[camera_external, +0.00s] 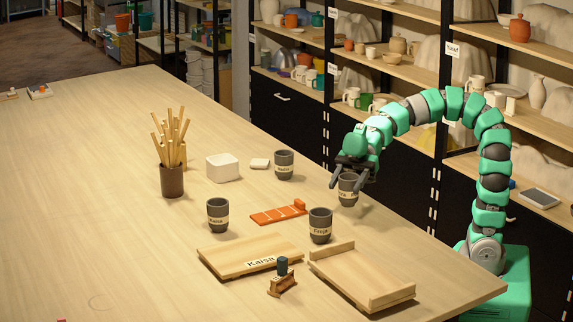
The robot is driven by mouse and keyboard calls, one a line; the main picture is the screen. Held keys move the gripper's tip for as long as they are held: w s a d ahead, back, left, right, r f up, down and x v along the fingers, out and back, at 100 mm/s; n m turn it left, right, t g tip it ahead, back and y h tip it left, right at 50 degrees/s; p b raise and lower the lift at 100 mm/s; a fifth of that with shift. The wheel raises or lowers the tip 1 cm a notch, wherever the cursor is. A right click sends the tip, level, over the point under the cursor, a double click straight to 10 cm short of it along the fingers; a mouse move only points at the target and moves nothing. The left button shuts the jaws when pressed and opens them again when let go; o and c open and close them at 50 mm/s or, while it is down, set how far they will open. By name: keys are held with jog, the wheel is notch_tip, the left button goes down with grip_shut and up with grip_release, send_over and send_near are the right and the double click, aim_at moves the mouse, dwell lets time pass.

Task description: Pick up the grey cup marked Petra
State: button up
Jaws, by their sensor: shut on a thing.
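My gripper (351,177) is shut on a grey cup (348,193) near the right edge of the table. The cup is upright, and a finger crosses its pale label, so the name cannot be read. I cannot tell whether its base touches the table. Three other grey cups stand upright on the table: one marked Freja (320,226), one marked Kaisa (218,215), and one farther back (284,164) whose label is too small to read.
Two wooden boards (225,260) (375,290) lie at the front, with a small stamp-like item (283,275) between them. An orange strip (278,214), a white box (222,168) and a holder of sticks (172,182) stand mid-table. Shelves (400,70) stand behind.

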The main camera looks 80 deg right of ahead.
jog(key=s+d, duration=0.3)
jog(key=s, duration=0.4)
jog(key=s+d+r, duration=0.1)
jog(key=s+d, duration=0.2)
jog(key=s, duration=0.4)
jog(key=shift+s+d+r, duration=0.2)
jog(key=shift+s+d, duration=0.1)
jog(key=shift+d, duration=0.05)
